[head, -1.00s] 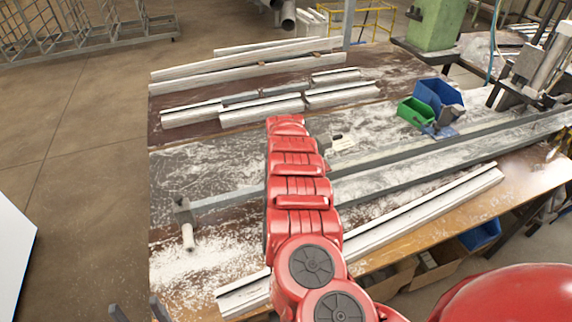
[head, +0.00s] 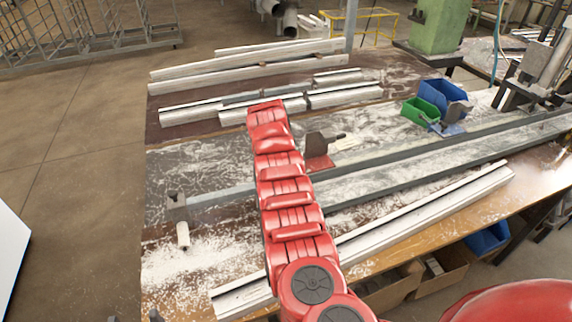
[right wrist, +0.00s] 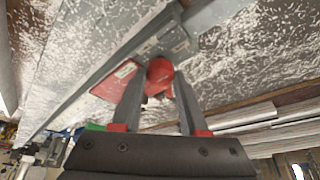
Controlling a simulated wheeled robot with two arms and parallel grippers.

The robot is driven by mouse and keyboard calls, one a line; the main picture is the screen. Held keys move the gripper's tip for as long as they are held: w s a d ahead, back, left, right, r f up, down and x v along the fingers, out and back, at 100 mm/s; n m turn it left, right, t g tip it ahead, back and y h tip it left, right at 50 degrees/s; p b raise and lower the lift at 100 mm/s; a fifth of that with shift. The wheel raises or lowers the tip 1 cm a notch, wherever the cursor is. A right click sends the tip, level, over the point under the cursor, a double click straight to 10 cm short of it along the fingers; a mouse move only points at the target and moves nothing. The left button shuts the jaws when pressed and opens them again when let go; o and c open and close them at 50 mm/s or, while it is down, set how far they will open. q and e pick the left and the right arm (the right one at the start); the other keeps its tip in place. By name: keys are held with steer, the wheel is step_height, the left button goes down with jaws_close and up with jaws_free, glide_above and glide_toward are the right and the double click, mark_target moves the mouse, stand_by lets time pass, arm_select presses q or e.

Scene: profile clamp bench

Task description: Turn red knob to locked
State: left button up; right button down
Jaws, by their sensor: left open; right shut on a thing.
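The red knob (right wrist: 160,74) shows in the right wrist view, round and red, between the fingertips of my right gripper (right wrist: 158,84). The fingers are shut on it. A red plate (right wrist: 117,82) with a pale label lies just left of the knob, by a grey metal bracket (right wrist: 170,42); I cannot read the label. In the head view a red flat part (head: 320,163) shows right of my red right arm, below a grey block (head: 317,145). The right gripper and knob are hidden there. My left gripper (head: 134,318) shows only dark fingertips at the bottom left edge, apart and empty.
A long grey rail (head: 390,150) crosses the dusty bench. A grey clamp with a pale handle (head: 182,234) stands at its left end. White profiles (head: 430,218) lie along the front and back. Green (head: 420,111) and blue (head: 440,93) bins stand at the right.

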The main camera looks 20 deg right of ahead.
steer(key=shift+c, duration=2.2)
jaws_free()
steer(key=shift+f, duration=0.1)
steer(key=shift+a+r, duration=0.1)
steer(key=shift+r, duration=0.4)
steer(key=b+v, duration=0.4)
steer(key=v, duration=1.2)
steer(key=shift+r, duration=0.25)
steer(key=shift+s, duration=0.1)
